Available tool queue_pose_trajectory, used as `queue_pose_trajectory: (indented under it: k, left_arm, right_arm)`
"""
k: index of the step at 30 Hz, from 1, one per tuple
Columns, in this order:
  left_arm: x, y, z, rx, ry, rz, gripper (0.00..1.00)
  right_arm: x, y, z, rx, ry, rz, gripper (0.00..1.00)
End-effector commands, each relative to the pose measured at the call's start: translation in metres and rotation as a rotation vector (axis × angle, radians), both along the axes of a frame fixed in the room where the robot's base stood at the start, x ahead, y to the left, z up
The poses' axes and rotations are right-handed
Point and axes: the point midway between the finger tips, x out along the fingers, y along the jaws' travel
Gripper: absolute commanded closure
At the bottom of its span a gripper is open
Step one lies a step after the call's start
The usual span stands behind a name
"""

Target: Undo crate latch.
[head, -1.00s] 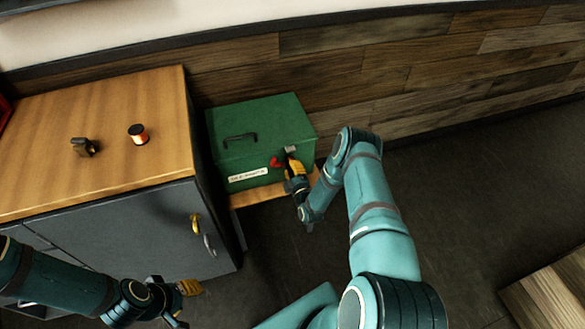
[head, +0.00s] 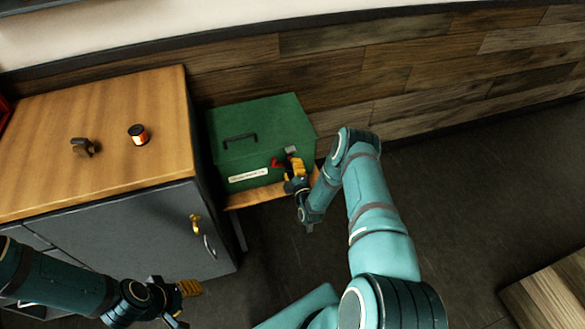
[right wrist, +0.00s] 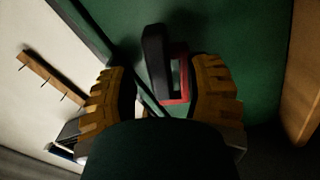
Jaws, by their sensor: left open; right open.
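The green crate (head: 240,157) stands on a low wooden shelf beside the cabinet, its lid down with a dark handle on top. Its red latch (head: 276,162) is on the front face near the right end. My right gripper (head: 291,165) is at that front face, next to the latch. In the right wrist view the red and black latch (right wrist: 181,80) lies between the two open yellow fingers (right wrist: 165,95), close to the right one; contact cannot be told. My left gripper (head: 180,301) is open and empty, low in front of the cabinet.
The wooden-topped cabinet (head: 100,185) stands left of the crate, with a spool (head: 138,134) and a small dark part (head: 84,146) on top. A yellow padlock-like piece (head: 196,224) and a metal handle (head: 209,246) are on its front.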

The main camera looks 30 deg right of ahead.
Motion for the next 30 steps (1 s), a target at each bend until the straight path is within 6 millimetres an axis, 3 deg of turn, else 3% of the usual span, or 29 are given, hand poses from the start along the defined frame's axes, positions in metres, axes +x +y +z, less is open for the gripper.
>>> queue_pose_trajectory:
  k: [5,18,24,30]
  left_arm:
    - [0.000,0.000,0.000,0.000,0.000,0.000,0.53]
    - [0.000,0.000,0.000,0.000,0.000,0.000,0.53]
    - [0.000,0.000,0.000,0.000,0.000,0.000,0.53]
    - [0.000,0.000,0.000,0.000,0.000,0.000,0.53]
  right_arm:
    - [-0.019,0.005,-0.001,0.001,0.004,0.001,0.50]
    - [-0.099,0.024,-0.001,0.001,0.003,0.001,0.50]
    - [-0.113,0.027,0.000,-0.001,-0.001,0.000,0.50]
    - [-0.115,0.027,0.000,-0.001,-0.002,-0.001,0.50]
